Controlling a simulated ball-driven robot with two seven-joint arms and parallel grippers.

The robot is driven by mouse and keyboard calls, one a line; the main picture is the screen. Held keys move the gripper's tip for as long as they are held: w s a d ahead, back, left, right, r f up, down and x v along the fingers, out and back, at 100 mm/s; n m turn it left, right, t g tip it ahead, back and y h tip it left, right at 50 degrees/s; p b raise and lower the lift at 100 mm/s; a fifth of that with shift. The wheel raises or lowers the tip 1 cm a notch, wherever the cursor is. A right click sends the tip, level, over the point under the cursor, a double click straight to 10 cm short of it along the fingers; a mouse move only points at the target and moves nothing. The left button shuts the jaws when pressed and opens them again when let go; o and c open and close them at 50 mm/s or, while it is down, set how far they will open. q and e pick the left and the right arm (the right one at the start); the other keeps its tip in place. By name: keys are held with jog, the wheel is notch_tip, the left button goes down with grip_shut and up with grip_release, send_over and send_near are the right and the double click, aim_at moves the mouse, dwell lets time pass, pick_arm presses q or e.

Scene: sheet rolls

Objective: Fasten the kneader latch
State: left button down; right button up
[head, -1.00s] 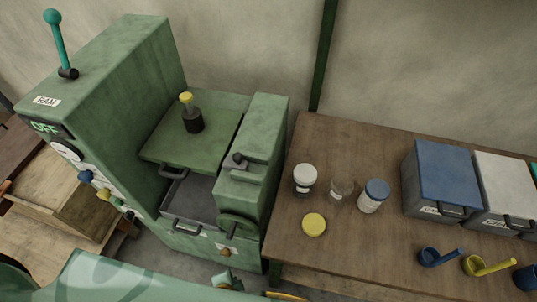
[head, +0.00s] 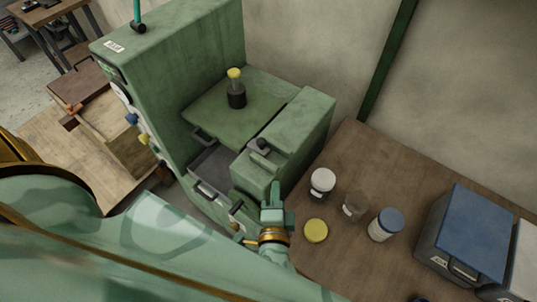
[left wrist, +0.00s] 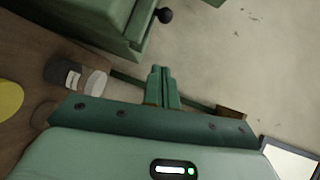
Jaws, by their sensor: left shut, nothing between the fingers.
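The green kneader (head: 285,135) stands at the centre of the head view, with a flat green lid plate (head: 215,118) behind an open grey trough (head: 215,165). A dark latch piece with a knob (head: 262,145) sits on top of its right-hand block; I cannot tell whether it is fastened. A dark knob on a green body also shows in the left wrist view (left wrist: 165,16). My left gripper (head: 270,186) is shut and empty, in front of the block and appearing below the latch. Its closed fingers show in the left wrist view (left wrist: 160,72). My right gripper is out of view.
A wooden table (head: 340,245) at right holds a white-lidded jar (head: 322,183), a glass jar (head: 354,206), a blue-lidded jar (head: 385,225), a yellow disc (head: 316,230) and a blue-lidded bin (head: 470,228). A yellow-capped bottle (head: 235,85) stands on the lid plate.

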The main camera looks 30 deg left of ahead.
aim_at(254, 152)
pick_arm(q)
jog(key=p+x, duration=0.2)
jog(key=x, duration=0.7)
jog(key=shift+w+a+r, duration=0.1)
jog(key=shift+w+a, duration=0.05)
jog(key=shift+w, duration=0.15)
jog(key=a, duration=0.1)
jog(key=w+a, duration=0.1)
jog(key=a+p, duration=0.1)
jog(key=shift+w+f, duration=0.15)
jog(key=shift+f, duration=0.25)
jog(key=shift+w+a+f, duration=0.1)
jog(key=shift+a+f, duration=0.05)
jog(key=shift+a, duration=0.3)
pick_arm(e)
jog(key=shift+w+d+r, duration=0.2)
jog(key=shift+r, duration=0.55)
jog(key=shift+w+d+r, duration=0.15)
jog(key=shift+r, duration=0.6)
pick_arm(q)
jog(key=a, duration=0.3)
jog(key=a+b, duration=0.1)
jog(key=shift+w+a, duration=0.3)
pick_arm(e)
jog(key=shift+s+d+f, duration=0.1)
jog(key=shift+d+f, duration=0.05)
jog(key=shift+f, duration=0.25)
